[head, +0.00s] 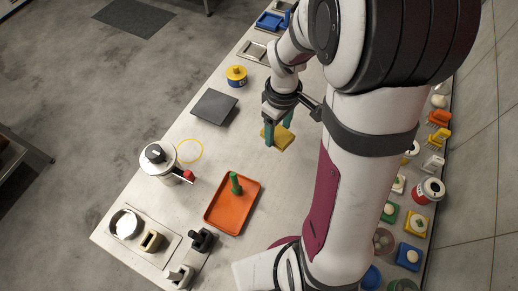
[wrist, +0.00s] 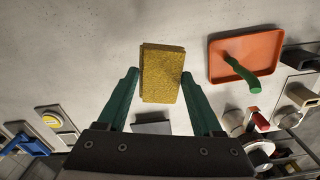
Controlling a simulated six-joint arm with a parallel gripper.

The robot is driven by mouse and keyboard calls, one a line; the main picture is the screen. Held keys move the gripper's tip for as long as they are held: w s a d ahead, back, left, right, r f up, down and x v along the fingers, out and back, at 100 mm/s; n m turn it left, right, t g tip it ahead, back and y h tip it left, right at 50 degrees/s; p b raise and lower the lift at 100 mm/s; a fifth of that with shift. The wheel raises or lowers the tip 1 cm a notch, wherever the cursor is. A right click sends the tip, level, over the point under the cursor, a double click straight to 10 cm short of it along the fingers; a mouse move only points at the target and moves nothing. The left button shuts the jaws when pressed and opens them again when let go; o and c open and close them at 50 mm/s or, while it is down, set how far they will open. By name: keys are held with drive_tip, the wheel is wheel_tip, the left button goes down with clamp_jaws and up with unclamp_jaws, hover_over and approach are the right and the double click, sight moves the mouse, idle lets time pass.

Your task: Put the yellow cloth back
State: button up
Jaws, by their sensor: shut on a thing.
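The yellow cloth (wrist: 162,65) is a flat, folded-looking rectangle in the wrist view, held between the two green fingers of my gripper (wrist: 160,76). In the head view the cloth (head: 284,138) shows at the fingertips of my gripper (head: 278,133), above the middle of the pale counter. My gripper is shut on it. Whether the cloth touches the counter I cannot tell. My arm hides part of the counter to its right.
An orange tray (head: 223,222) with a green-handled thing (head: 236,184) lies nearer. A dark grey square plate (head: 213,107), a yellow ring mark (head: 201,150) and a lidded silver pot (head: 157,158) are to the left. Several small items line the right edge.

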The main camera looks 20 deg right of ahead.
drive_tip(key=s+d+r+m, duration=0.1)
drive_tip(key=s+d, duration=0.4)
drive_tip(key=d, duration=0.2)
drive_tip(key=w+a+f, duration=0.2)
drive_tip(key=a, duration=0.1)
drive_tip(key=w+a+f, duration=0.2)
drive_tip(key=a, duration=0.1)
drive_tip(key=w+a+f, duration=0.2)
drive_tip(key=a+f, duration=0.1)
drive_tip(key=shift+w, duration=0.4)
drive_tip(key=shift+w+a+f+m, duration=0.1)
drive_tip(key=shift+f+m, duration=0.2)
drive_tip(key=shift+f, duration=1.65)
drive_tip(key=o, duration=1.3)
drive_tip(key=shift+f, duration=0.1)
